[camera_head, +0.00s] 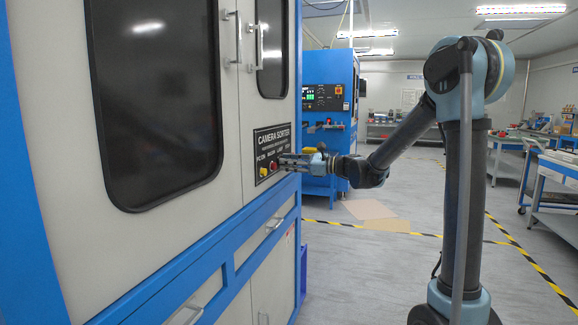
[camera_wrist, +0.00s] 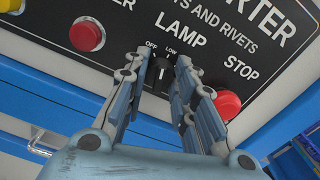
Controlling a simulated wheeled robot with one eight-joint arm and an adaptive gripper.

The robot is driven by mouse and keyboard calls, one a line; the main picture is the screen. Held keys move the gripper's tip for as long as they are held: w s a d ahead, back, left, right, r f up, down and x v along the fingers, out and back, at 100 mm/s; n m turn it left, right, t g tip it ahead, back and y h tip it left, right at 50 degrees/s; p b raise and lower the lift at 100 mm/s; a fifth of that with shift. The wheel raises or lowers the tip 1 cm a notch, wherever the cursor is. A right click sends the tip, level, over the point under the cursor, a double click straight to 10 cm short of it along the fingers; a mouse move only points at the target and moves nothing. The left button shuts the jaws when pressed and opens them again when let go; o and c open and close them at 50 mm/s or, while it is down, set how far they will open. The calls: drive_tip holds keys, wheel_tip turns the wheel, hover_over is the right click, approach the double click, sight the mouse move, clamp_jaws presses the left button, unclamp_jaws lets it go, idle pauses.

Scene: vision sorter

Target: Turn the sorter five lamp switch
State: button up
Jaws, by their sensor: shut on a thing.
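The black lamp switch (camera_wrist: 161,77) is a small knob under the word LAMP on the sorter's black control panel (camera_head: 264,138); the panel also fills the top of the wrist view (camera_wrist: 215,45). OFF and LOW are printed above the knob. A short white mark shows on it, but I cannot tell exactly which setting it points to. My gripper (camera_wrist: 161,63) is shut on the lamp switch, with one finger on each side. In the head view my gripper (camera_head: 284,160) reaches the panel from the right, and the knob is hidden there.
A red STOP button (camera_wrist: 228,104) is close beside my right finger. Another red button (camera_wrist: 87,35) is farther left, with a yellow one (camera_wrist: 10,5) at the corner. Cabinet door handles (camera_head: 259,45) stick out above the panel. The floor to the right is mostly open.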

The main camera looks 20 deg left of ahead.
drive_tip(key=n, duration=0.5)
drive_tip(key=shift+n, duration=0.4)
idle(0.4)
drive_tip(key=o, duration=1.1)
drive_tip(key=shift+c, duration=0.2)
drive_tip(key=shift+d, duration=0.15)
drive_tip(key=d, duration=1.1)
drive_tip(key=shift+s+d, duration=0.4)
drive_tip(key=shift+s+f+n, duration=0.1)
drive_tip(key=shift+f+n, duration=0.05)
drive_tip(key=shift+n, duration=0.15)
